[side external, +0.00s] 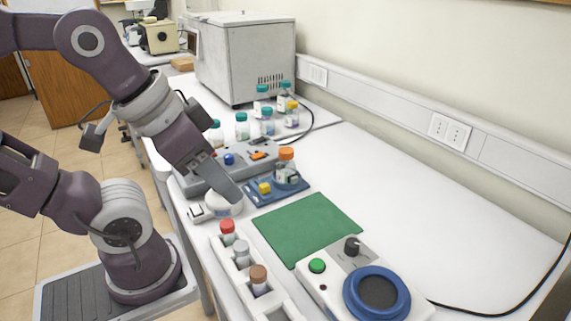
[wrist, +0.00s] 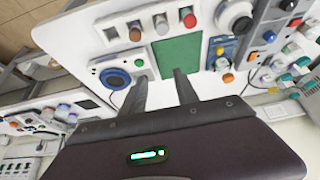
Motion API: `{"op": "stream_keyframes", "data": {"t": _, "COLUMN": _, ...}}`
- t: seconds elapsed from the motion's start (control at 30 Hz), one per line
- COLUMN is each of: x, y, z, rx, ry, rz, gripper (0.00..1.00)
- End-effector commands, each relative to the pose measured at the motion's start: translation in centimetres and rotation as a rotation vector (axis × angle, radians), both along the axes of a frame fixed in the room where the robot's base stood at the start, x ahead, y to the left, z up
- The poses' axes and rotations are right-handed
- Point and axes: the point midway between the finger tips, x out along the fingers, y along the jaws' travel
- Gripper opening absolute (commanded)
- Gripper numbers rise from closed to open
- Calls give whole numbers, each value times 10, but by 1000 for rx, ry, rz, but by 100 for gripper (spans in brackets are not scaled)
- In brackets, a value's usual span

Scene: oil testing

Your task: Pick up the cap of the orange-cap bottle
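The orange-cap bottle (side external: 286,170) stands upright on a small blue tray (side external: 256,199), with its orange cap (side external: 286,153) on top. In the wrist view the orange cap (wrist: 228,78) shows to the right of my fingers, near the blue tray (wrist: 222,62). My gripper (side external: 236,198) is left of the bottle in the side view, pointing down and right, apart from it. In the wrist view my gripper (wrist: 160,82) has its two fingers spread with nothing between them.
A grey device (side external: 205,180) with a blue knob stands behind the tray. Bottles with teal and yellow caps (side external: 267,120) are further back. A green mat (side external: 308,228) lies clear in front. A white rack (side external: 243,280) holds red, grey and brown-capped vials. A blue-ringed device (side external: 376,294) is at front right.

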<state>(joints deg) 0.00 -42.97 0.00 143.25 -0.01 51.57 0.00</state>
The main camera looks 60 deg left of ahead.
Motion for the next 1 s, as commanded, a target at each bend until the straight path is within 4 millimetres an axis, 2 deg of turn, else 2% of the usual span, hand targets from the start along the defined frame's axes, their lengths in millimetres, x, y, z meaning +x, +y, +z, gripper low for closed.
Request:
{"op": "stream_keyframes", "data": {"t": 0.47, "x": 0, "y": 0, "z": 0, "rx": 0, "ry": 0, "rz": 0, "gripper": 36}}
{"op": "stream_keyframes", "data": {"t": 0.5, "x": 0, "y": 0, "z": 0, "rx": 0, "ry": 0, "rz": 0, "gripper": 38}}
{"op": "stream_keyframes", "data": {"t": 0.6, "x": 0, "y": 0, "z": 0, "rx": 0, "ry": 0, "rz": 0, "gripper": 58}}
{"op": "stream_keyframes", "data": {"t": 0.63, "x": 0, "y": 0, "z": 0, "rx": 0, "ry": 0, "rz": 0, "gripper": 60}}
{"op": "stream_keyframes", "data": {"t": 0.9, "x": 1, "y": 0, "z": 1, "rx": -1, "ry": 1, "rz": 4, "gripper": 60}}
{"op": "stream_keyframes", "data": {"t": 0.97, "x": 9, "y": 3, "z": 6, "rx": -16, "ry": 15, "rz": 43, "gripper": 60}}
{"op": "stream_keyframes", "data": {"t": 1.0, "x": 20, "y": 6, "z": 12, "rx": -36, "ry": 36, "rz": 97, "gripper": 60}}
